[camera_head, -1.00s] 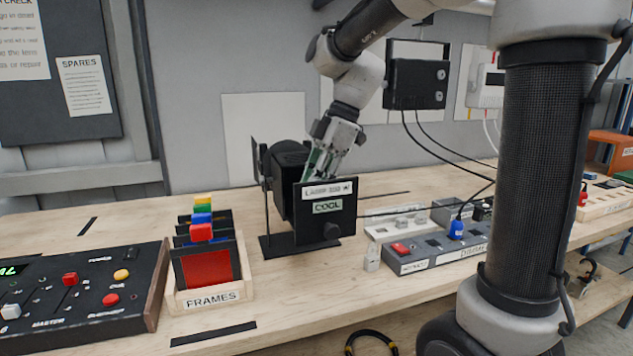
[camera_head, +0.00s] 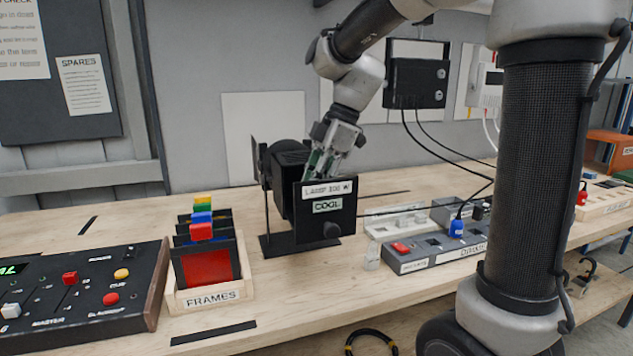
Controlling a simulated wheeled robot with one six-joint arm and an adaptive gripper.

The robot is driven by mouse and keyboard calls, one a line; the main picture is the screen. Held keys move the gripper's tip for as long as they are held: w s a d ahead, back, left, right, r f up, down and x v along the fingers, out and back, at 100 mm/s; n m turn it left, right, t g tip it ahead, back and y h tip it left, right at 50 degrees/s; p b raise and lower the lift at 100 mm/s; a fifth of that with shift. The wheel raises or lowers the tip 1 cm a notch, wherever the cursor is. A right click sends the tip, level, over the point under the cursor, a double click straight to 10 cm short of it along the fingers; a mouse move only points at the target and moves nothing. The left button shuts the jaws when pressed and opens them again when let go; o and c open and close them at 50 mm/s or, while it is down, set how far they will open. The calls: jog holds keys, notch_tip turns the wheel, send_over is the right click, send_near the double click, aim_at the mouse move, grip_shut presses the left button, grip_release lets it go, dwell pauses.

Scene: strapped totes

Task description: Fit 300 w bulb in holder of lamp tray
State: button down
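The black lamp (camera_head: 290,212) stands on the workbench. Its front panel, the lamp tray (camera_head: 342,222), carries labels that seem to read "LAMP 300 W" and "COOL", with a round black knob below. My gripper (camera_head: 318,172) points down behind the top edge of this panel, at the right of the lamp body. Its fingertips are partly hidden by the panel, so I cannot tell whether they hold anything. The bulb and its holder are not visible. A low pale rack (camera_head: 395,222) with a small clear piece (camera_head: 372,257) at its front stands to the right.
A wooden box of colour frames (camera_head: 212,296) stands left of the lamp. A black control panel (camera_head: 85,290) with buttons is at the far left. A grey socket strip (camera_head: 425,258) with a blue plug (camera_head: 457,228) lies at the right. The bench in front of the lamp is clear.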

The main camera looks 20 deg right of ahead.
jog(key=shift+f, duration=0.8)
jog(key=c, duration=1.2)
grip_release()
jog(key=v, duration=1.2)
jog(key=s+d+f+m+t+h, duration=0.2)
jog(key=s+d+f+m, duration=0.3)
jog(key=s+m, duration=0.4)
jog(key=s+d+f+m+t+h, duration=0.2)
jog(key=s+d+f+m, duration=0.3)
jog(key=s+m, duration=0.4)
jog(key=shift+s+d+f, duration=0.2)
jog(key=shift+s+f, duration=0.3)
